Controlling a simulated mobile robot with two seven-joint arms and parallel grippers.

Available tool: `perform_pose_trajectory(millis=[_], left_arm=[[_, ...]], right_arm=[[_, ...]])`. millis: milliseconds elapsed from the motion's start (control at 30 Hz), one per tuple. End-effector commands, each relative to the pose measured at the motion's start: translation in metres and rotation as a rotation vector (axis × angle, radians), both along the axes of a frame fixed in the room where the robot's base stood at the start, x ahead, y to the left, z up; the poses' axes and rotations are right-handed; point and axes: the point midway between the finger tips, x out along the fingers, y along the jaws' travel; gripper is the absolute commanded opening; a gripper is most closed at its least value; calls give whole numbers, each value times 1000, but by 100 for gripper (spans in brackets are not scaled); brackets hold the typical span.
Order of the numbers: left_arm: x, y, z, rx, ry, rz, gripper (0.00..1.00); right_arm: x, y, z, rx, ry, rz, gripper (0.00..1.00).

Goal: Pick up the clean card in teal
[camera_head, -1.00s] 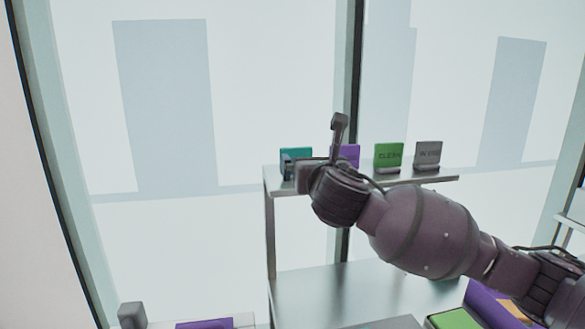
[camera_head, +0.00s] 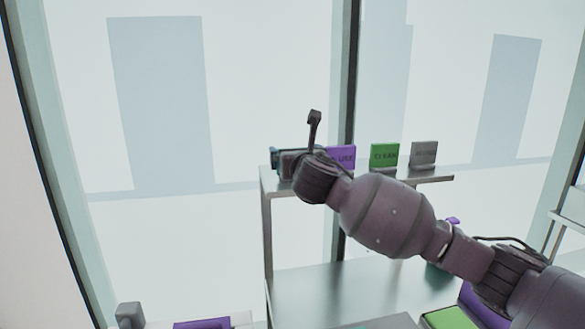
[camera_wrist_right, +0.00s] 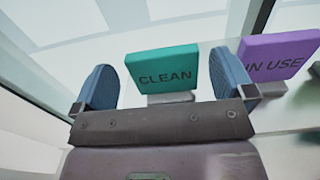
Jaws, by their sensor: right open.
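The teal card (camera_wrist_right: 162,62) reads CLEAN and stands upright in a small grey holder in the right wrist view. My right gripper (camera_wrist_right: 161,72) is open, with one blue finger to the left of the card and one to its right. Both fingers look apart from the card. In the head view my right gripper (camera_head: 283,162) is at the left end of the shelf and hides nearly all of the teal card. My left gripper is not in view.
A purple IN USE card (camera_wrist_right: 276,57) stands just right of the right finger. A green CLEAN card (camera_head: 384,156) and a grey card (camera_head: 423,154) stand further right on the metal shelf (camera_head: 437,178). Glass panes rise behind.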

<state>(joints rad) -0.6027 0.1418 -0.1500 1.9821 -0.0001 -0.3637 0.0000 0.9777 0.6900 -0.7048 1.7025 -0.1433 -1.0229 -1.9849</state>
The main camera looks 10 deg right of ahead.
Motion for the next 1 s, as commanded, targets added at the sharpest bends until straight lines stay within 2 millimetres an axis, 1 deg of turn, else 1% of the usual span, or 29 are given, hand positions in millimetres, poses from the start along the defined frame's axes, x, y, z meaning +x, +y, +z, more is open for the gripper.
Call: perform_pose_trajectory(millis=[33,100,200,467,500,567,700,767,1000], left_arm=[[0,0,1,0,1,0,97],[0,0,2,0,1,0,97],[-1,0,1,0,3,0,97],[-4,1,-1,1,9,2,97],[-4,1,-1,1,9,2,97],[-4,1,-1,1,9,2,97],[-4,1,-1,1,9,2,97],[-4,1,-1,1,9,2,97],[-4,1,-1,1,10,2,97]], right_arm=[[6,0,1,1,0,-2,100],[13,0,1,1,0,-1,100],[19,-1,0,0,1,-2,100],[20,0,0,0,0,-1,100],[20,0,0,0,0,-1,98],[20,0,0,0,0,-1,89],[20,0,0,0,0,-1,68],[20,-1,0,0,0,-1,60],[20,-1,1,0,0,-1,60]])
